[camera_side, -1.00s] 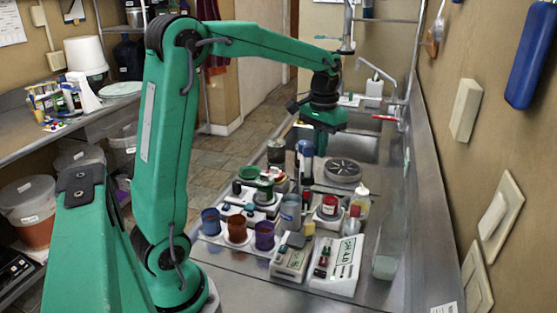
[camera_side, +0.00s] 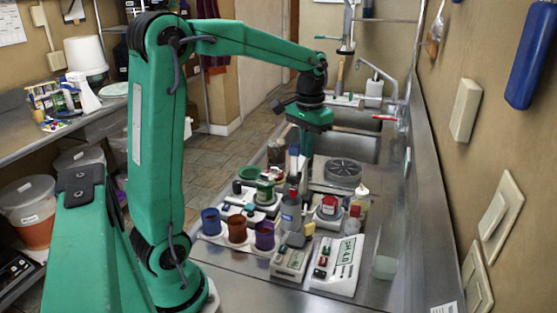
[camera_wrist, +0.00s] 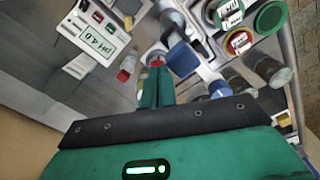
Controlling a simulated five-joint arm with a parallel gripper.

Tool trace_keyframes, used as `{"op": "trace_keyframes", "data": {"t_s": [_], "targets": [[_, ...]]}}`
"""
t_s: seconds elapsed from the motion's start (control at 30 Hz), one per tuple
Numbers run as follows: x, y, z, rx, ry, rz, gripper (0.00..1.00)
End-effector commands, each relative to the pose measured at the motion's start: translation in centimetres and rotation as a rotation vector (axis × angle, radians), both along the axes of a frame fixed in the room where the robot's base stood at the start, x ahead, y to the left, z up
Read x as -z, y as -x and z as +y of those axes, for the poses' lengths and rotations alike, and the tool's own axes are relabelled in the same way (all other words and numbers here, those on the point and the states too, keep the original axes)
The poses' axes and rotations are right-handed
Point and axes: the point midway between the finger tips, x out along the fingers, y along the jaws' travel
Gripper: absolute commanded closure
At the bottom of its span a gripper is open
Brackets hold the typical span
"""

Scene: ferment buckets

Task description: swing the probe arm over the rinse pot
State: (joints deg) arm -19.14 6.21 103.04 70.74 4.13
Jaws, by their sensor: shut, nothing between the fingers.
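My gripper (camera_side: 300,172) hangs over the far part of the bench items in the side view; its fingertips are partly hidden there. In the wrist view its green fingers (camera_wrist: 155,88) are together, with nothing held, and point towards a blue block (camera_wrist: 183,58) and a small red-topped part. In the side view a green part (camera_side: 264,188) stands among the bench instruments; I cannot tell whether it is the probe arm. Blue (camera_side: 211,221), orange-brown (camera_side: 237,228) and purple (camera_side: 264,235) pots stand in a row on a pale tray. I cannot tell which pot is the rinse pot.
A box marked pH 4.0 (camera_side: 337,264) lies at the near right, beside a grey meter (camera_side: 291,262). Bottles (camera_side: 291,213) stand close around the instruments. A round grey drain-like disc (camera_side: 343,172) lies behind. The near bench strip is bare.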

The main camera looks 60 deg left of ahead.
Motion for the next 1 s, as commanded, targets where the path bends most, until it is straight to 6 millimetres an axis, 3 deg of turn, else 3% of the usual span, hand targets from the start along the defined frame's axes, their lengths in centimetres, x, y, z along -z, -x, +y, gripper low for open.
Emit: {"op": "trace_keyframes", "data": {"t_s": [1.0], "targets": [[-0.2, -1.4, -0.7, 0.000, 0.000, -0.001, 1.00]]}}
